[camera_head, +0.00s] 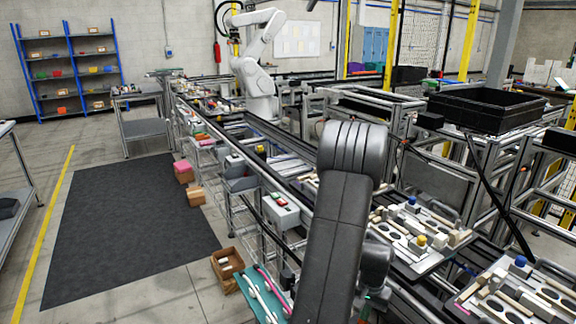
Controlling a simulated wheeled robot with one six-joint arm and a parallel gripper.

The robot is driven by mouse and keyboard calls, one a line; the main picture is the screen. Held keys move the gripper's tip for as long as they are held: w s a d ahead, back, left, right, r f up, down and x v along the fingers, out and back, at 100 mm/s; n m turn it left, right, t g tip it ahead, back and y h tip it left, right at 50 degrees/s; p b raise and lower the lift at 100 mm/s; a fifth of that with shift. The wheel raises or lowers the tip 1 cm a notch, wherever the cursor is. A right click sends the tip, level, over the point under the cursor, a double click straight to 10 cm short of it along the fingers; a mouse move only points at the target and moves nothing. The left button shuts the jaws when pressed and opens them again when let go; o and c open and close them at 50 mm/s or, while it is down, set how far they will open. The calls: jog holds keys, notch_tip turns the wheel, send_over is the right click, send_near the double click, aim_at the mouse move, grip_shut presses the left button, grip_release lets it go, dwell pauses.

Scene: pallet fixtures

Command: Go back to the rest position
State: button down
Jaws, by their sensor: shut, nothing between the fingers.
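My dark grey arm rises from the bottom edge and bends over near the middle of the view. A lower link of it shows behind, on the right side, pointing down. My gripper is not to be seen; the arm hides that spot. A pallet fixture (433,262) with pale blocks, dark round recesses, and blue and yellow-topped parts lies on the line just right of my arm. A second similar pallet fixture (487,312) lies at the lower right. I see nothing held.
A long conveyor line (290,166) runs from the back left to the lower right. A teal tray (256,302) and a cardboard box (226,262) are left of my arm. A black bin (487,107) stands at right. The dark floor mat (130,220) is clear. A white robot arm (258,75) stands behind.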

jog(key=shift+r, duration=0.35)
